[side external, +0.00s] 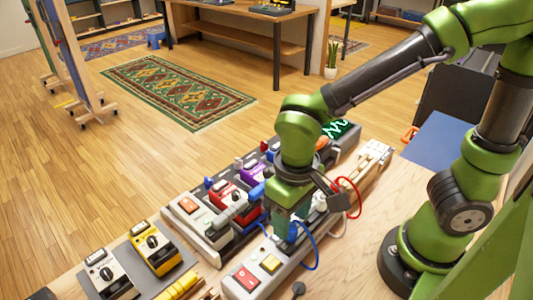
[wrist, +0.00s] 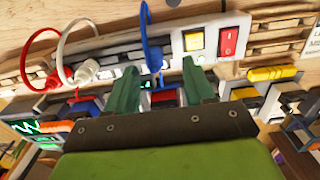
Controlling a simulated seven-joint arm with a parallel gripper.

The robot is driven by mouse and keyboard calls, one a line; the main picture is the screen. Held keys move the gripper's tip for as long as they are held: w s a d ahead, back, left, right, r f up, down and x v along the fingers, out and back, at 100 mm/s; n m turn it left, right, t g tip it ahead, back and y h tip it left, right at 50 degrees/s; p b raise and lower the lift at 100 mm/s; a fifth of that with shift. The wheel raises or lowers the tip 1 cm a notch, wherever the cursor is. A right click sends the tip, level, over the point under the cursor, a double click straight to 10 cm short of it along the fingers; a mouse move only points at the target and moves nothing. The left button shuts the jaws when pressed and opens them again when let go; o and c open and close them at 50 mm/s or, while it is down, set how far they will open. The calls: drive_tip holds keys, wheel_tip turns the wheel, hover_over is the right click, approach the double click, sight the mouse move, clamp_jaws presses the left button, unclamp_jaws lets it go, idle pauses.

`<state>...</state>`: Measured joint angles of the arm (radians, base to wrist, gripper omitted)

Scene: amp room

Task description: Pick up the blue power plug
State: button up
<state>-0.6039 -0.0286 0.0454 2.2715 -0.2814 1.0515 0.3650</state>
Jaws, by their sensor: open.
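The blue power plug (wrist: 153,57) sits on a pale grey power strip (side external: 249,278), its blue cable looping up and away. In the side view the plug (side external: 292,232) shows in part beside my fingers, its cable curving right. My gripper (wrist: 160,68) points down at the strip, its green fingers apart and empty. In the wrist view the plug shows between and just beyond the fingertips. Whether the fingers touch it I cannot tell. In the side view my gripper (side external: 287,222) is low over the strip and partly hides it.
The strip carries a red switch (wrist: 228,42) and a yellow one (wrist: 194,41). A white plug (wrist: 86,70) and a red plug (wrist: 55,76) with looping cables stand farther along it. A pedalboard with several coloured pedals (side external: 228,192) lies alongside. A yellow pedal (side external: 156,250) is nearer the camera.

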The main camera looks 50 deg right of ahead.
sight(292, 224)
drive_tip(key=shift+w+d+f, duration=0.1)
drive_tip(key=shift+d+f, duration=0.1)
drive_tip(key=shift+f, duration=1.15)
drive_tip(key=shift+w+d+f, duration=0.1)
drive_tip(key=shift+d+f, duration=0.1)
drive_tip(key=shift+f, duration=1.15)
clamp_jaws()
